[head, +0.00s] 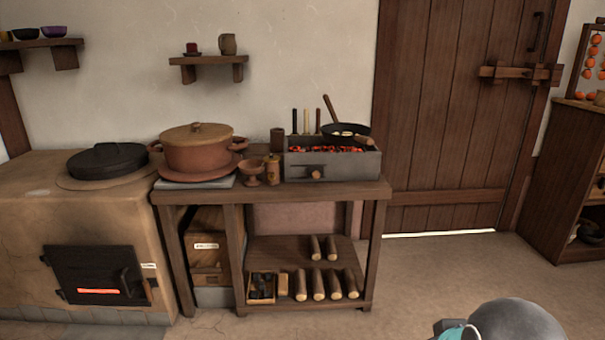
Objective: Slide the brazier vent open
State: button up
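The brazier (358,168) is a grey rectangular box on the right end of the wooden table, with glowing red coals inside. On its front face is a small vent slide (315,173) with a wooden knob; it is too small to tell how far it is open. A black pan (346,131) with a wooden handle rests over the brazier's right part. Several skewers or sticks stand upright along its back left. Part of my arm, grey and teal, shows at the bottom right edge, well apart from the brazier. My gripper is not in view.
The wooden table (262,195) also holds a lidded clay pot (197,155), a small goblet (251,175) and jars. Its lower shelf bears logs. A clay stove (25,215) stands left, a shut plank door (445,120) right. The floor (440,265) before the door is clear.

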aim_at(315, 172)
jog(key=i, duration=1.95)
jog(key=u, duration=0.9)
jog(key=k, duration=0.85)
jog(key=z, duration=0.6)
